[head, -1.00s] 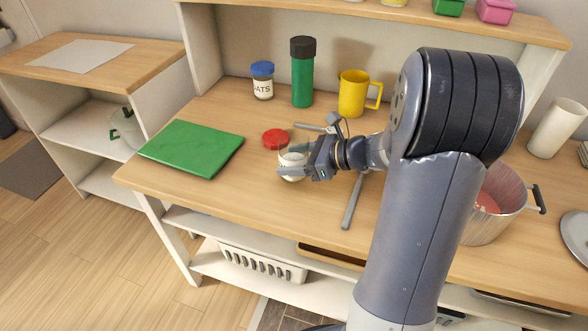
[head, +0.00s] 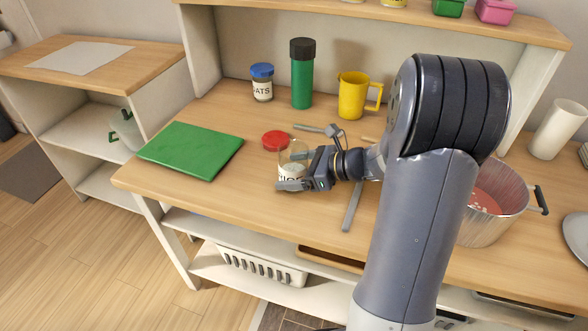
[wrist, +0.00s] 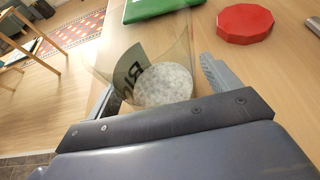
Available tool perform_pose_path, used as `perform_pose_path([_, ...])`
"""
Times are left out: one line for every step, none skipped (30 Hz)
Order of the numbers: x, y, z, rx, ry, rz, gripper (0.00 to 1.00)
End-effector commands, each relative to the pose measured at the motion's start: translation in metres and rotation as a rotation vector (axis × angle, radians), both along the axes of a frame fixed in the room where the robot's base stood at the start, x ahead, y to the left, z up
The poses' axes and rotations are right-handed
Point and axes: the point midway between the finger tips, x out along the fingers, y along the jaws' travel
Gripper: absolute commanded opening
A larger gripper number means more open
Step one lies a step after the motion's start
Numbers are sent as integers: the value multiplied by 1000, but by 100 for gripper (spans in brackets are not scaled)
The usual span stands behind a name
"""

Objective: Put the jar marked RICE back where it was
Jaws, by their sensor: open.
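The clear RICE jar (head: 287,172) stands on the counter, with pale grains inside and no lid on it. It also shows in the wrist view (wrist: 165,84), with part of its dark lettering readable. My gripper (head: 294,170) is open, with one finger on the near side of the jar and the other on its far side. In the wrist view the fingers of my gripper (wrist: 158,90) stand to the left and right of the jar; I cannot tell whether either touches it. A red lid (head: 275,140) lies just behind the jar.
A green board (head: 190,150) lies to the left. The OATS jar (head: 262,82), a green bottle (head: 302,75) and a yellow mug (head: 355,95) stand behind. A grey utensil (head: 352,205) lies right of the jar. A pot (head: 495,220) stands at right. A raised shelf (head: 400,15) runs above.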

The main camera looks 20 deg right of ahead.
Motion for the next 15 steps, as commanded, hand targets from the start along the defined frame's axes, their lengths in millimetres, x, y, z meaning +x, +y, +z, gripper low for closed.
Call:
perform_pose_path([0, 0, 1, 0, 0, 0, 84])
perform_pose_path([0, 0, 1, 0, 0, 0, 84])
perform_pose_path([0, 0, 3, -1, -1, 0, 84])
perform_pose_path([0, 0, 5, -1, -1, 0, 84])
perform_pose_path([-1, -2, 6, -1, -1, -1, 84])
perform_pose_path([-3, -6, 7, -1, -2, -2, 84])
perform_pose_path([-5, -9, 9, 0, -2, -2, 84])
perform_pose_path([-7, -13, 11, -1, -3, -4, 84])
perform_pose_path([-11, -19, 14, -2, -2, -4, 84])
perform_pose_path([-14, -23, 16, 0, -2, -6, 84])
perform_pose_path([-17, -28, 19, 0, -2, -6, 84])
perform_pose_path([-21, -35, 22, -2, -2, -6, 84])
perform_pose_path([-25, -39, 25, 0, -2, -6, 84])
perform_pose_path([-28, -44, 27, -2, -2, -6, 84])
perform_pose_path([-33, -50, 30, 0, -2, -6, 84])
